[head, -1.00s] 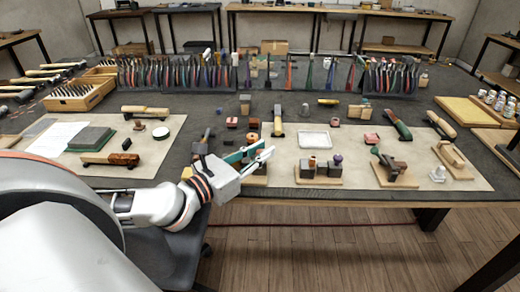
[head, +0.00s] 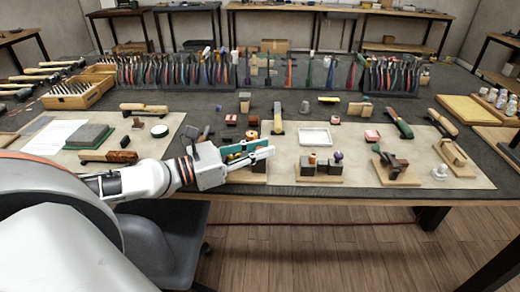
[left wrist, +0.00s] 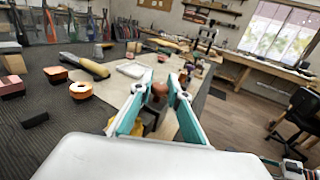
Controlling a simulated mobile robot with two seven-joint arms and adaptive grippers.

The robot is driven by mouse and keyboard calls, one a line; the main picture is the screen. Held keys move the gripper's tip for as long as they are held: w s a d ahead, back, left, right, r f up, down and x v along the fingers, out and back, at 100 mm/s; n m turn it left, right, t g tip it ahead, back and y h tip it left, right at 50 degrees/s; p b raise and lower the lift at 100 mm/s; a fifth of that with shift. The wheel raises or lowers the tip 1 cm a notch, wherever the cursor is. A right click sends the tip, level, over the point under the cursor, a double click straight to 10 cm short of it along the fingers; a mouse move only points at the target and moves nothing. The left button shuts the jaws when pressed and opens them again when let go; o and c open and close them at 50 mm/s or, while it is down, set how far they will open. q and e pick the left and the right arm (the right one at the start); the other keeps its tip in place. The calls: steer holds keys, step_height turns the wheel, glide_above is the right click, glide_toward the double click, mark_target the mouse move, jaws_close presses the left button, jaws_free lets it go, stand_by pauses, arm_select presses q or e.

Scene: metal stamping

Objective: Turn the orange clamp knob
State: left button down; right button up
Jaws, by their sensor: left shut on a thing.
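My left gripper (head: 268,150) reaches in from the left over the front edge of the mat, above a small wooden board (head: 246,178). In the left wrist view, its two teal-and-white fingers (left wrist: 160,82) are on either side of an orange-brown knob (left wrist: 160,90), shut on it. In the head view the fingers hide the knob and most of what stands on the board.
To the right stands a board with dark blocks (head: 322,169) carrying orange and purple knobs. A white tray (head: 315,138) and a hammer (head: 277,125) lie behind.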

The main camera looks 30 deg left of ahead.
arm_select(q)
steer(key=shift+r, duration=0.1)
steer(key=c, duration=2)
jaws_free()
steer(key=shift+w+d, duration=0.1)
steer(key=shift+o, duration=0.2)
steer(key=shift+v, duration=6.1)
steer(key=shift+w, duration=0.1)
